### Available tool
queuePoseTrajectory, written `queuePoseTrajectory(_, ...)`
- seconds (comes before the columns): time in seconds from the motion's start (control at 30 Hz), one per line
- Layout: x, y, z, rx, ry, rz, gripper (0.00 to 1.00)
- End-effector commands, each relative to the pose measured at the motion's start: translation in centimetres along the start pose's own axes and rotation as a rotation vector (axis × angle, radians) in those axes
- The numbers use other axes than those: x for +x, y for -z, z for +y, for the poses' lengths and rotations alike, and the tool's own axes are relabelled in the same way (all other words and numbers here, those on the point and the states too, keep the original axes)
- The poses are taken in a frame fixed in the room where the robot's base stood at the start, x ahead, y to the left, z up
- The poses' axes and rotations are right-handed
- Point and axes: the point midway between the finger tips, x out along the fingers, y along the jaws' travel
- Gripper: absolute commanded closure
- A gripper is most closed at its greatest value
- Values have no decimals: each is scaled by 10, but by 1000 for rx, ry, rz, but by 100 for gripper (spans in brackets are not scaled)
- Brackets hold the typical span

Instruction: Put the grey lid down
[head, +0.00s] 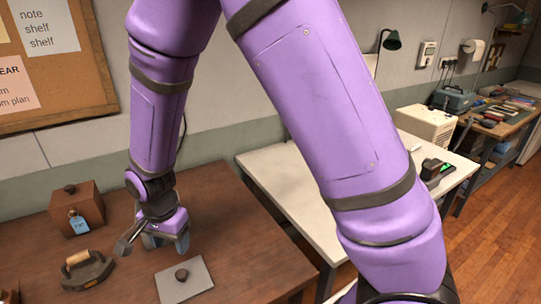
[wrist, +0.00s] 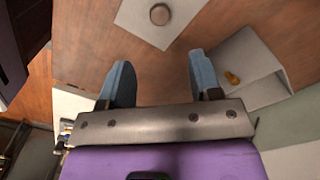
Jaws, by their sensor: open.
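The grey lid (head: 184,279), a flat square plate with a dark round knob, appears to lie flat on the brown wooden table (head: 235,235) in the head view. In the wrist view the lid (wrist: 145,17) is at the top edge, partly cut off, beyond the fingertips. My gripper (head: 167,242) has its blue fingers low over the table, behind and left of the lid in the head view. In the wrist view my gripper (wrist: 160,70) is open, with only bare wood between its fingers. It is apart from the lid and holds nothing.
An old flat iron (head: 86,270) and a wooden box with a blue tag (head: 77,208) stand left of my gripper. In the wrist view a grey box-like thing (wrist: 262,88) with a brass knob is close to the right finger. A white table (head: 285,178) stands to the right.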

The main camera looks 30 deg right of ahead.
Motion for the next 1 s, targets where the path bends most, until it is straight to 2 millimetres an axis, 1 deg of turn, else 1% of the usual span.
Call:
queuePoseTrajectory(0.07, -10, 5, 2, -12, 13, -1, 42)
queuePoseTrajectory(0.17, -35, 16, 10, -47, 39, -3, 42)
queuePoseTrajectory(0.3, -82, 36, 30, -128, 91, 3, 42)
queuePoseTrajectory(0.37, -102, 43, 41, -166, 112, 9, 42)
queuePoseTrajectory(0.5, -144, 59, 71, -257, 158, 37, 42)
queuePoseTrajectory(0.67, -187, 72, 110, -359, 203, 84, 42)
queuePoseTrajectory(0.7, -197, 74, 120, -384, 211, 98, 42)
queuePoseTrajectory(0.87, -231, 78, 163, -484, 238, 165, 42)
queuePoseTrajectory(1.0, -256, 77, 202, -570, 247, 233, 42)
